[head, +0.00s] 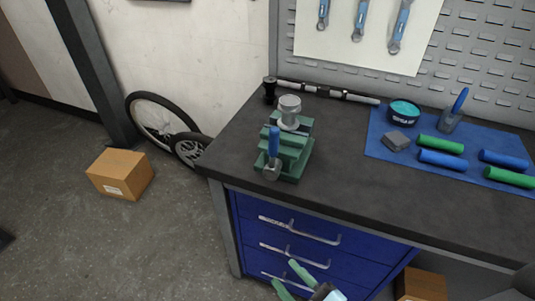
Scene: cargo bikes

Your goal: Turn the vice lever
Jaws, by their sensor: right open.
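The green vice (297,148) stands near the left front corner of the dark workbench. Its lever has a blue handle (274,141) that points up from a grey hub (272,170) on the vice's front. A round silver metal part (289,110) sits at the top of the vice. My right gripper (285,273) shows at the bottom edge, with two green fingers spread apart and nothing between them. It is in front of the blue drawers, below the vice and apart from the lever. My left gripper is not in view.
The workbench (350,185) has bare top right of the vice. A blue mat (378,150) holds green and blue rolls, a tin (404,112) and a grey block. A long metal bar (330,92) lies behind the vice. Drawer handles (300,231) project. Cardboard box (120,173) and wheels are left.

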